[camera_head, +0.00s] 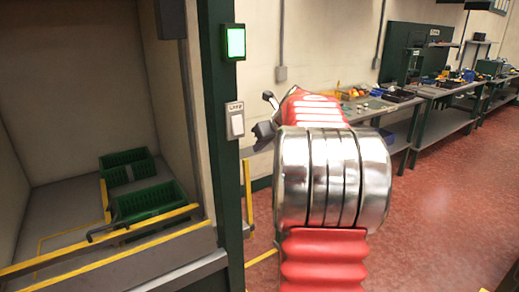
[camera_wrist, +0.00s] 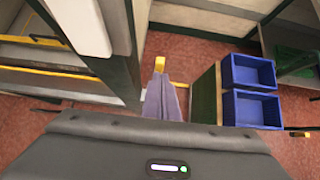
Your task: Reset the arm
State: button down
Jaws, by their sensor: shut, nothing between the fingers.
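My arm, red with polished metal rings, rises in the middle of the head view. My gripper (camera_wrist: 160,78) shows in the wrist view as two grey fingers close together, pointing away from the camera, shut and empty. In the head view only small dark parts at the arm's far end show, beside the green door post, and the fingers cannot be made out clearly. The gripper is in free air and no object is in it.
A recess at left holds green crates (camera_head: 150,203) behind a yellow-edged sill (camera_head: 110,247). A green post (camera_head: 222,130) with a lit green panel (camera_head: 235,42) stands close left of my arm. Workbenches (camera_head: 440,92) line the wall. Blue bins (camera_wrist: 250,107) show at right. Red floor is clear at right.

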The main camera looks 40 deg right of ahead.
dwell(0.5)
jog(key=s+a+f+n+g+y, duration=0.1)
jog(key=s+a+f+n+g, duration=0.1)
jog(key=s+a+f+n, duration=0.45)
jog(key=s+a+f+n+g, duration=0.1)
jog(key=a+n, duration=0.3)
jog(key=n, duration=0.6)
jog(key=s+a+n, duration=0.5)
jog(key=a+n, duration=0.2)
jog(key=a, duration=0.4)
jog(key=s+a+n, duration=0.6)
jog(key=a+n, duration=0.1)
jog(key=a, duration=0.4)
jog(key=s+a+n, duration=0.6)
jog(key=a+n, duration=0.2)
jog(key=a, duration=0.4)
jog(key=shift+f+y, duration=0.4)
jog(key=shift+f, duration=0.05)
